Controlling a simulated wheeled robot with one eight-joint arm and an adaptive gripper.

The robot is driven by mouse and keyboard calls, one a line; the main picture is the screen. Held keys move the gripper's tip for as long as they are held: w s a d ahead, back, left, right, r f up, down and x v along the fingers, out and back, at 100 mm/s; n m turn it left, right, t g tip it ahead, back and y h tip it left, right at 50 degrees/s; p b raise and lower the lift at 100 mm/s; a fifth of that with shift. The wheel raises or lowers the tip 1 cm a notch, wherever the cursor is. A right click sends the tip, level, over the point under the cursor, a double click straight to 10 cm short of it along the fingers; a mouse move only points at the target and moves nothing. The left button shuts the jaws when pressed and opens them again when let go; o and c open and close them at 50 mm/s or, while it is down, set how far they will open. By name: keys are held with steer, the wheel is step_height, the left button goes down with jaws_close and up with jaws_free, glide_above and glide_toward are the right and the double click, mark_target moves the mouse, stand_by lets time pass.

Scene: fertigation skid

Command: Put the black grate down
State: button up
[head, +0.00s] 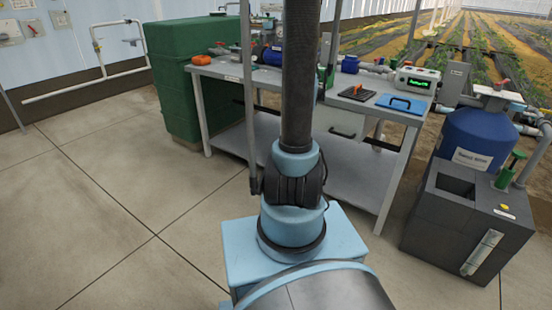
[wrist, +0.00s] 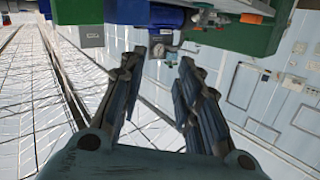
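A flat black square piece (head: 357,93), which looks like the black grate, lies on the grey bench top, with a small orange part on it. A blue flat plate with a dark handle (head: 402,103) lies beside it on the right. My gripper (wrist: 160,62) shows in the wrist view with its two fingers apart and nothing visible between them. The gripper is not visible in the head view, where my arm runs up out of the picture. I cannot make out the grate in the wrist view.
The grey bench (head: 350,165) has a lower shelf. A green cabinet (head: 187,105) stands at its left. A dark grey box (head: 465,225) with a square opening and a blue tank (head: 475,138) stand at the right. The concrete floor (head: 90,190) at left is clear.

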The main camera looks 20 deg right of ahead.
steer(key=s+a+f+n+g+y, duration=0.2)
steer(key=s+a+f+g+y, duration=0.1)
steer(key=s+a, duration=0.6)
steer(key=s+a+f+n+g+y, duration=0.35)
steer(key=s+a, duration=0.25)
steer(key=a, duration=0.4)
steer(key=s+f+g+h, duration=0.2)
steer(key=s+f+g, duration=0.2)
steer(key=s, duration=0.8)
steer(key=s+f+m+g+h, duration=0.1)
steer(key=s+f+g, duration=0.2)
steer(key=s, duration=0.9)
steer(key=shift+d+f+g+h, duration=0.35)
steer(key=shift+f, duration=0.55)
steer(key=shift+m, duration=0.25)
steer(key=c, duration=0.3)
steer(key=shift+a, duration=0.1)
